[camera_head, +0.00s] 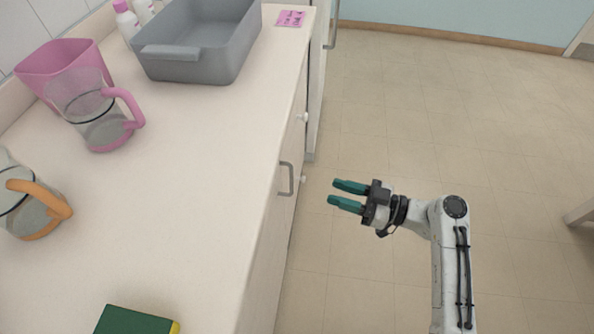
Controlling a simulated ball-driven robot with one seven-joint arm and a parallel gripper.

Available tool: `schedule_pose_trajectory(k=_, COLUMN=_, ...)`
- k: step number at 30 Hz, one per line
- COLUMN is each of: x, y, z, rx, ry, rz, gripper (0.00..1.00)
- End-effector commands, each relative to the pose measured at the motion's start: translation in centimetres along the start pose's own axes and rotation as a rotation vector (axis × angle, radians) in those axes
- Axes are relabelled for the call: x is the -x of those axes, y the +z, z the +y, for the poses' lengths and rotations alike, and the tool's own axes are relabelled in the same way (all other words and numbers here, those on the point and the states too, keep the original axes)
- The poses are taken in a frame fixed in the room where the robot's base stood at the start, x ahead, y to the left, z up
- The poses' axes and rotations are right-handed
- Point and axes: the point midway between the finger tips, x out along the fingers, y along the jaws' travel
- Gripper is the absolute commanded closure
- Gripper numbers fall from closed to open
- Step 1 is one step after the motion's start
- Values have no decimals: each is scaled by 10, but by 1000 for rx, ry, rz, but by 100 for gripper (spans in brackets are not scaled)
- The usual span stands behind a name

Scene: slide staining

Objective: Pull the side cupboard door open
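My gripper (347,195) is open and empty, with two green fingers pointing left toward the cabinet front. It is over the floor, apart from the cabinet. The pale cabinet front (262,262) runs under the counter and shows at a steep angle, so its door edges are hard to tell. A taller unit (316,85) with a bar handle (332,28) stands at the far end. I cannot tell which front is the side cupboard door.
The counter (190,190) holds a grey tub (190,72), a pink container (60,58), a pink-handled jug (105,130), an orange-handled jug (45,225), a pink note (290,18) and a green sponge (130,322). The tiled floor (430,110) right of the cabinet is mostly clear.

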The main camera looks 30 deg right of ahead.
Motion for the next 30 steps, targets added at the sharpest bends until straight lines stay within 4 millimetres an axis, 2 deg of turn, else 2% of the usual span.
schedule_pose_trajectory(k=5, x=-14, y=-3, z=1, rx=5, ry=-1, rz=9, gripper=64)
schedule_pose_trajectory(k=18, x=-89, y=-3, z=0, rx=4, ry=-1, rz=6, gripper=64)
schedule_pose_trajectory(k=24, x=-105, y=-2, z=0, rx=4, ry=0, rz=6, gripper=64)
schedule_pose_trajectory(k=30, x=-108, y=-2, z=1, rx=4, ry=1, rz=6, gripper=64)
